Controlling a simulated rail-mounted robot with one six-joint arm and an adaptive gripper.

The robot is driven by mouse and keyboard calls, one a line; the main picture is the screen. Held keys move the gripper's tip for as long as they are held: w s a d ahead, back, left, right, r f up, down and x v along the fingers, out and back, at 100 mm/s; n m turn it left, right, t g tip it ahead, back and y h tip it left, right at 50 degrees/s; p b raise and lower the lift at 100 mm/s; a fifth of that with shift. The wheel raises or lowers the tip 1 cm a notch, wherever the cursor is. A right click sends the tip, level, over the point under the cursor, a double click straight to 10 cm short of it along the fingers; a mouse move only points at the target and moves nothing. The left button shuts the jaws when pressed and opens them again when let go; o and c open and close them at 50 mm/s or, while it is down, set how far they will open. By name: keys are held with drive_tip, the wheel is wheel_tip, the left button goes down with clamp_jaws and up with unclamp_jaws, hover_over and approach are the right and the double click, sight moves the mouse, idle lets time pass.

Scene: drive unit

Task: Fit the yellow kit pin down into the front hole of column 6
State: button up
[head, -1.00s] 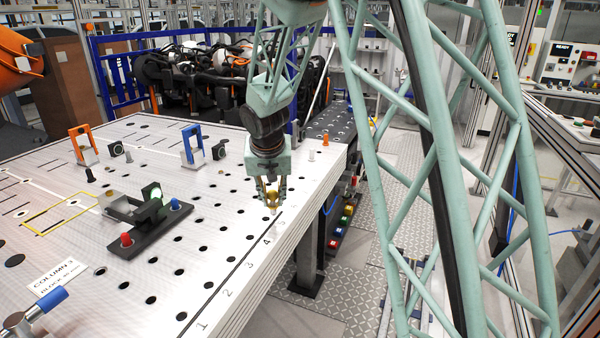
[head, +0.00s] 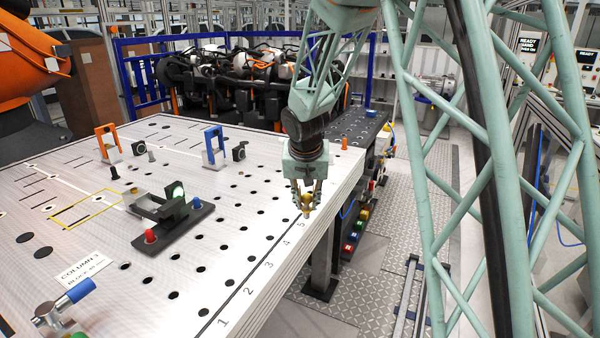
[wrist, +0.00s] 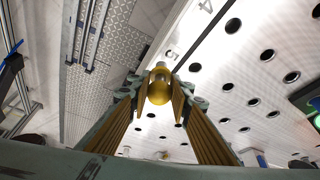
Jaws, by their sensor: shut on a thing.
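The yellow kit pin (head: 306,201) is held between the fingers of my gripper (head: 305,190), near the plate's right edge by the printed 5. In the wrist view the pin (wrist: 159,86) shows a round yellow body between the ridged fingers of my gripper (wrist: 160,98), with a greyish end beyond it. The pin appears to be above the plate, not in a hole; the gap is hard to judge. The perforated plate (head: 225,255) carries numbers 1 to 5 along its edge. The number 6 and the front hole of column 6 cannot be made out behind my gripper.
A black fixture (head: 172,222) with a red knob and a blue knob stands on the plate. Blue (head: 213,146) and orange (head: 106,142) frames stand farther back. An orange peg (head: 345,143) is near the far right corner.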

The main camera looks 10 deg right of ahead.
drive_tip(key=shift+r, duration=0.1)
drive_tip(key=w+r+n+y+p, duration=0.2)
drive_tip(key=w+r+n+p, duration=0.3)
drive_tip(key=w+p, duration=0.5)
drive_tip(key=shift+w+n+p, duration=0.3)
drive_tip(key=shift+w+p, duration=0.05)
drive_tip(key=shift+p, duration=1.1)
drive_tip(key=shift+d+f, duration=0.1)
drive_tip(key=shift+f, duration=0.1)
drive_tip(key=shift+f+b, duration=1.35)
drive_tip(key=shift+f, duration=1.35)
drive_tip(key=shift+f+b, duration=2.15)
drive_tip(key=shift+b, duration=0.2)
drive_tip(key=o, duration=1)
